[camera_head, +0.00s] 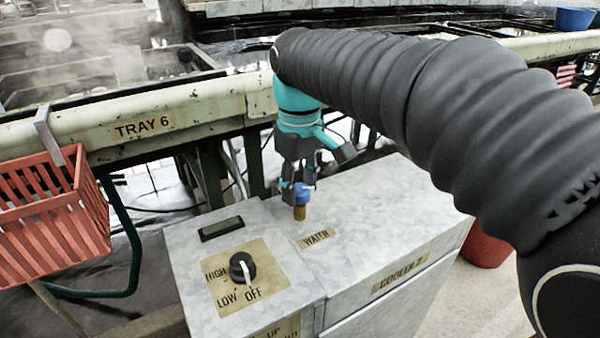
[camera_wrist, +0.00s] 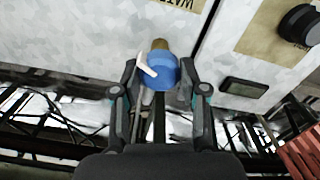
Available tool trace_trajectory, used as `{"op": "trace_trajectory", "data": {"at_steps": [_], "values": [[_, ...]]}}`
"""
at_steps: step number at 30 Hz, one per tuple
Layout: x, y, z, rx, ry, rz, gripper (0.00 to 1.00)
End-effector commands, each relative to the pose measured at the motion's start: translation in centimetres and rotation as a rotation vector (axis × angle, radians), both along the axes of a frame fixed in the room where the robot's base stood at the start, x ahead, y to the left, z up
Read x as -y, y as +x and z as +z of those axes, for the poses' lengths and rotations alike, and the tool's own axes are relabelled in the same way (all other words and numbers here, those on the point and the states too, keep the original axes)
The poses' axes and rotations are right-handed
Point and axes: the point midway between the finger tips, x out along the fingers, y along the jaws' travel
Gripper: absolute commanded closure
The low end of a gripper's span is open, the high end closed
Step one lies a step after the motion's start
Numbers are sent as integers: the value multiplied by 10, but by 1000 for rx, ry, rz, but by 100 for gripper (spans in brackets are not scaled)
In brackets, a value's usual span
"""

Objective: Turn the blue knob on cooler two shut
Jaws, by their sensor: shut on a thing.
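The blue knob (camera_head: 302,193) stands on a brass stem at the back edge of the cooler labelled COOLER 2 (camera_head: 400,222), behind the WATER label (camera_head: 317,237). In the wrist view the blue knob (camera_wrist: 158,70) has a white pointer on it that slants to the upper left. My gripper (camera_head: 298,182) comes down from above, with its fingers on either side of the knob. In the wrist view my gripper (camera_wrist: 160,78) is shut on the knob, one finger at its left and one at its right.
A black HIGH/LOW/OFF dial (camera_head: 242,267) and a small dark display (camera_head: 221,228) are on the cooler's left part. A red basket (camera_head: 50,215) hangs at the left from the TRAY 6 rail (camera_head: 200,108). A red bucket (camera_head: 486,246) stands right of the cooler.

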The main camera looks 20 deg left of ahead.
Motion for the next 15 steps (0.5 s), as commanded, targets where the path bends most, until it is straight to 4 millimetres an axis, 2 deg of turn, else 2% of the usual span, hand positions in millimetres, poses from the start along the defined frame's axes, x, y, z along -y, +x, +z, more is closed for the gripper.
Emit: {"op": "trace_trajectory", "data": {"at_steps": [15], "values": [[0, 0, 3, -2, -2, -490, 92]]}}
